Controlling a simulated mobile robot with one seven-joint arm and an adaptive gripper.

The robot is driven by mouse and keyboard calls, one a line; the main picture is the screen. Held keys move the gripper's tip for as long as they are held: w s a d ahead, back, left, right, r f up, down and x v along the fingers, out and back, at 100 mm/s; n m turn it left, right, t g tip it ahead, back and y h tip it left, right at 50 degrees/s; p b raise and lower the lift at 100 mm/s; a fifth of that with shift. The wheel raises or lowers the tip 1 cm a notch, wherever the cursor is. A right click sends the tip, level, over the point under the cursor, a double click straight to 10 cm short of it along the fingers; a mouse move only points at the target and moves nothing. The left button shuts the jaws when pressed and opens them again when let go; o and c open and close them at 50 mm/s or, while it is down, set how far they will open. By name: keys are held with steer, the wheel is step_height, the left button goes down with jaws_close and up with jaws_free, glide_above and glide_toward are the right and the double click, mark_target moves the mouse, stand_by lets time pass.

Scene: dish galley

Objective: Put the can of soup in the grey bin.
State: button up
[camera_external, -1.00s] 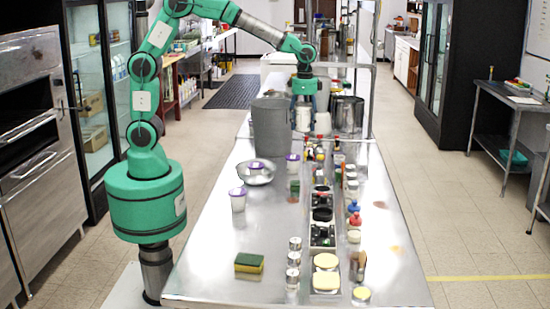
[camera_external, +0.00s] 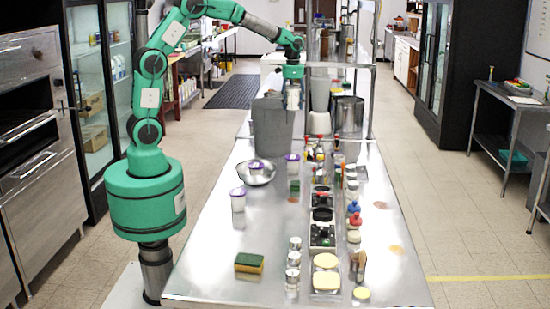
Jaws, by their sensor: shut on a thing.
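My gripper (camera_external: 293,86) is at the back of the steel counter, pointing down and shut on a small pale can (camera_external: 293,99), which I take to be the can of soup. Its label is too small to read, and the fingers cover part of it. The grey bin (camera_external: 272,130) stands upright on the counter. The can overlaps the bin's upper right rim in the picture. I cannot tell whether it is over the opening or beside it.
A metal bowl (camera_external: 257,174), white cups with purple lids (camera_external: 237,200), a sponge (camera_external: 249,263) and several small cans (camera_external: 294,258) stand on the counter (camera_external: 215,250). A steel pot (camera_external: 347,114) is right of the bin. The counter's front left is mostly clear.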

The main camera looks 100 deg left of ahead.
steer(key=n, duration=0.2)
glide_above(273, 146)
steer(key=s+a, duration=0.1)
steer(key=a, duration=0.6)
step_height(273, 146, down, 18)
steer(key=shift+w+f, duration=0.1)
steer(key=shift+f, duration=0.05)
steer(key=shift+f, duration=2.45)
steer(key=shift+f+b, duration=0.45)
steer(key=shift+f, duration=2.1)
